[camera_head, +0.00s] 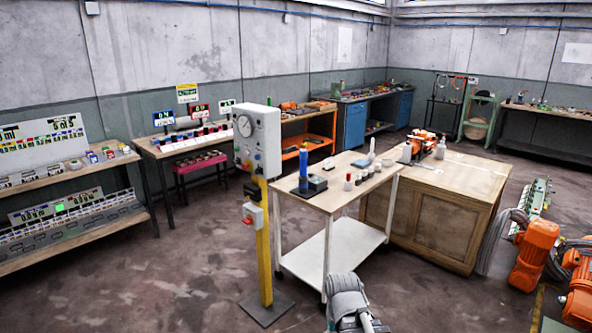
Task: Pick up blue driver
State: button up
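An upright blue tool, which looks like the blue driver (303,168), stands on the near left part of the wooden top of a white cart (339,197). It is at or just behind a small dark box (317,184); I cannot tell whether it rests in a holder. Its lower end is partly hidden. A grey section of my arm shows at the bottom edge, in front of the cart and well apart from the blue tool. No gripper fingers can be made out.
A yellow post with a grey gauge box (257,140) stands just left of the cart. Small bottles and containers share the cart top. A wooden cabinet (442,222) adjoins its right side. Orange robot arms (535,252) are at right. Open floor (190,270) lies at front left.

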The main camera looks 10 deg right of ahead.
aim_at(303, 154)
jog(key=u, duration=0.05)
jog(key=i, duration=0.85)
jog(key=z, duration=1.45)
jog(key=i, duration=1.1)
jog(key=u, duration=0.05)
